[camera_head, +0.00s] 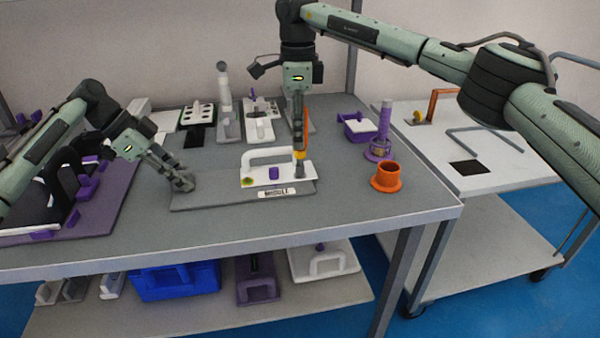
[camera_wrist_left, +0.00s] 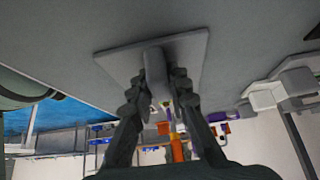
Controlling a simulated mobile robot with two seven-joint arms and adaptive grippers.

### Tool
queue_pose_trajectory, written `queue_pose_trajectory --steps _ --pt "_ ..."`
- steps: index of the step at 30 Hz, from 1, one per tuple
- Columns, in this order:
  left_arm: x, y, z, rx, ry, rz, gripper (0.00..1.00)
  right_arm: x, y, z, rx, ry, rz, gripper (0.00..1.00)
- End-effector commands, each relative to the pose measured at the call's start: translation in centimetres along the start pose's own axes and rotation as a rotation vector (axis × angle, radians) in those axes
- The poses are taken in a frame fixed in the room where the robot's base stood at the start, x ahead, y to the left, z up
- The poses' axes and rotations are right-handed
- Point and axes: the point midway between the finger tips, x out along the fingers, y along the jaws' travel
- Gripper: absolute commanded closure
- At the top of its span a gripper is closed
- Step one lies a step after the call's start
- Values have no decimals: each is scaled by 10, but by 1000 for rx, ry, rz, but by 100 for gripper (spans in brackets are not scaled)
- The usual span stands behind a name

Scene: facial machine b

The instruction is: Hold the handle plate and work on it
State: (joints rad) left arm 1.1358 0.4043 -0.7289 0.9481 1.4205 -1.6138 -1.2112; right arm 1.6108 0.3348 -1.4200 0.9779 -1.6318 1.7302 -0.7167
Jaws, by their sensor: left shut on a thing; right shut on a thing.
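A long grey plate (camera_head: 215,203) with a white label lies on the grey table. A white plate (camera_head: 252,181) with a white loop handle, a purple block and a yellow spot rests on it. My left gripper (camera_head: 184,184) is at the grey plate's left end. In the left wrist view, its fingers (camera_wrist_left: 161,92) are shut on a grey block-like handle (camera_wrist_left: 153,60) standing up from the plate. My right gripper (camera_head: 299,116) points down over the white plate's right end, shut on a slim orange-and-yellow tool (camera_head: 305,132).
An orange flanged cup (camera_head: 386,178) and a purple upright post (camera_head: 384,130) stand to the right. A purple bin (camera_head: 359,128) and several fixtures line the back. A purple board (camera_head: 108,195) lies at left. The table front is clear. A white cart (camera_head: 480,178) stands right.

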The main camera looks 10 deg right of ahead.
Motion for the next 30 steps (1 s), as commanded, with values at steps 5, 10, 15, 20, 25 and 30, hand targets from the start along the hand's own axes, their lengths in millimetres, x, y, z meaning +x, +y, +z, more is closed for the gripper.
queue_pose_trajectory --steps 5,10,15,20,25,30 --pt "2 1 2 -3 -4 3 100 -7 0 0 -1 -1 0 100" --pt "2 1 2 -3 -4 3 100 -9 0 0 -41 -1 0 100" --pt "2 1 2 -3 -4 3 100 -9 1 -1 -315 0 -1 100" --pt "2 1 2 -3 -4 3 100 -9 1 -2 -612 0 -2 100" --pt "2 1 2 -3 -4 3 100 -9 2 -2 -927 1 -3 100" --pt "2 1 2 -3 -4 3 100 -9 3 -3 -1202 2 -3 100"
